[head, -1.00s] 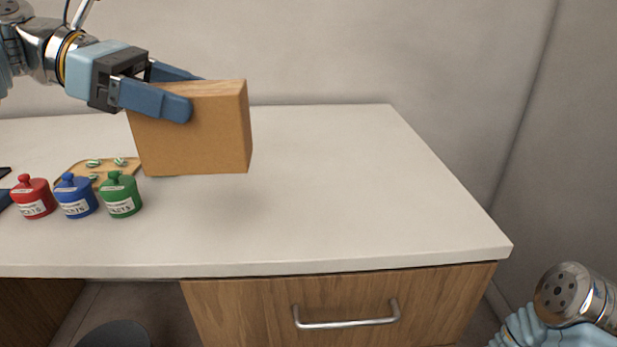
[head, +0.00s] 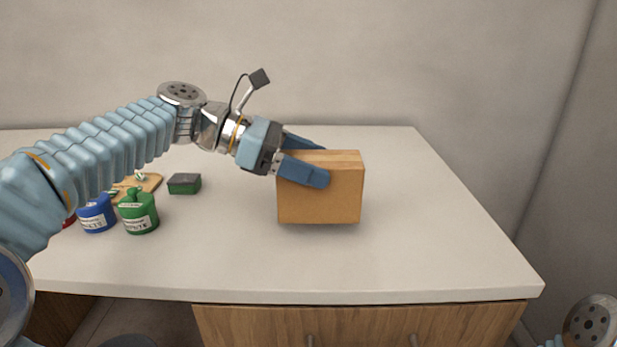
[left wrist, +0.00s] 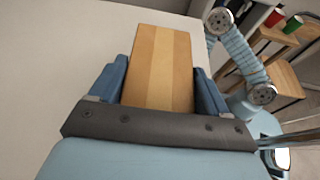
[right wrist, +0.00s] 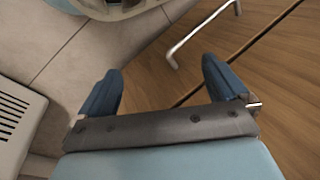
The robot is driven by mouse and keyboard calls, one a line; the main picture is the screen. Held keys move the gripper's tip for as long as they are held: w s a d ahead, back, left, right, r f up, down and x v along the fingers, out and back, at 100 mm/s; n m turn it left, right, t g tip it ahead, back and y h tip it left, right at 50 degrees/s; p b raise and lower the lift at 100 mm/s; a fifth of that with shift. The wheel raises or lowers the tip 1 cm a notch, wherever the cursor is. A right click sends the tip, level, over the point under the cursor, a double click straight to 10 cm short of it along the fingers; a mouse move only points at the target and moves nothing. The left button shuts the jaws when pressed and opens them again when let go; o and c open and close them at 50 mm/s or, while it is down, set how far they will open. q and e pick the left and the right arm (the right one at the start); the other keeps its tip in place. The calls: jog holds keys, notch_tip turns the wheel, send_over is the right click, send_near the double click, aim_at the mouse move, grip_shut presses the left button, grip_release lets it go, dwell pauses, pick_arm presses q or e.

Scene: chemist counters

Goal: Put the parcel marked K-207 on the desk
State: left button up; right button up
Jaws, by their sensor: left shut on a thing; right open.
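A plain brown box-shaped parcel (head: 320,205) is over the middle right of the white desk top (head: 430,240) in the head view. No K-207 mark shows on the faces I see. My left gripper (head: 315,164) is shut on it from the left, with fingers on its two sides. In the left wrist view the parcel (left wrist: 160,65) sits between both fingers. A shadow lies under it; I cannot tell whether it touches the desk.
Blue (head: 97,213) and green (head: 138,212) labelled jars stand at the desk's left, with a red one mostly hidden behind my arm. A small dark green box (head: 184,184) and a wooden board (head: 150,183) lie behind them. The desk's right side is clear.

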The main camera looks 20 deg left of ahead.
pick_arm(q)
jog(key=shift+f, duration=1.4)
jog(key=shift+f, duration=0.1)
jog(key=o, duration=1.2)
jog(key=shift+f, duration=0.1)
jog(key=shift+o, duration=0.2)
jog(key=shift+a+r, duration=0.1)
jog(key=shift+r, duration=0.15)
jog(key=v, duration=1.2)
